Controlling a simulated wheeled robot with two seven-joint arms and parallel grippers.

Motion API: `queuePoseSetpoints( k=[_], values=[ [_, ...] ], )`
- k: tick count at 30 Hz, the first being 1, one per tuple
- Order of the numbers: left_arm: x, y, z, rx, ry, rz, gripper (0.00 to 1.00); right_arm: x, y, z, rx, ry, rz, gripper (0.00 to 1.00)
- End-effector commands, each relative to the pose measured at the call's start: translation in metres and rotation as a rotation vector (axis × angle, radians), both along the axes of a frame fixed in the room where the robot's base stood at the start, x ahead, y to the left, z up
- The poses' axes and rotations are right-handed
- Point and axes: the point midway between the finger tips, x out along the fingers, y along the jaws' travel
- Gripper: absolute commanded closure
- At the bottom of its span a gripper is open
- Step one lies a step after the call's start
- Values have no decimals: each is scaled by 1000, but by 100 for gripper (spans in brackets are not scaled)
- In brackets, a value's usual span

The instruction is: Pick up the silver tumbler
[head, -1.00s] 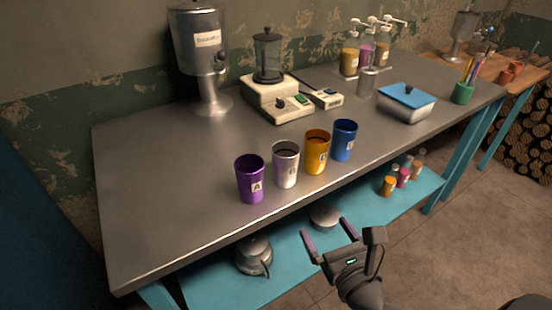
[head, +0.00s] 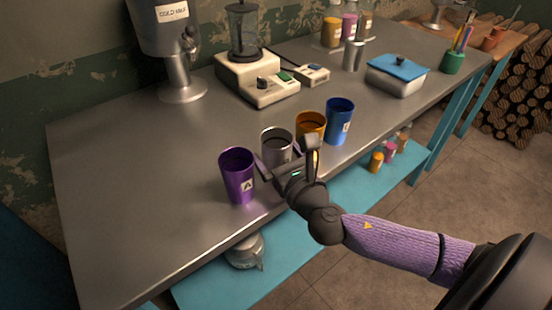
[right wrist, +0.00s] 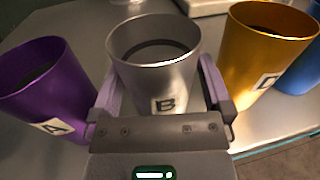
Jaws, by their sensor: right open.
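The silver tumbler (head: 277,144) stands upright on the metal table, between the purple tumbler and the orange one. In the right wrist view the silver tumbler (right wrist: 154,62) carries a label "B" and has a dark inside. My right gripper (head: 284,160) is open, with one finger on each side of the silver tumbler; the wrist view shows the same gripper (right wrist: 158,85) around its body. Whether the fingers touch it I cannot tell. The arm hides the tumbler's lower part in the head view. My left gripper is not in view.
The purple tumbler (head: 238,178) stands close on the left. The orange tumbler (head: 311,124) and blue tumbler (head: 339,122) stand close on the right. A blender (head: 250,75), a dispenser (head: 178,60) and a blue-lidded container (head: 398,76) are farther back. The table's left part is clear.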

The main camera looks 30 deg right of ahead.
Motion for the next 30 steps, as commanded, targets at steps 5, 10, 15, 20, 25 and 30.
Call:
queuePoseSetpoints(
  k=[5, 10, 15, 20, 25, 30],
  values=[
    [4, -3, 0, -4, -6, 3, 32, 0, 0, 0, 1, 1, 0, 6],
    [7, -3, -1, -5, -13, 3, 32, -1, 0, 0, 1, 1, 0, 42],
    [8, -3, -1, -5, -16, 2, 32, -1, 0, 0, 1, 1, 1, 78],
    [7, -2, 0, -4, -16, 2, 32, -1, 0, 0, 1, 1, 1, 79],
    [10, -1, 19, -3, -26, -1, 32, -1, 1, 28, 2, -5, 2, 79],
    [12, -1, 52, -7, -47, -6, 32, -1, 1, 77, 1, -6, 2, 79]
  ],
)
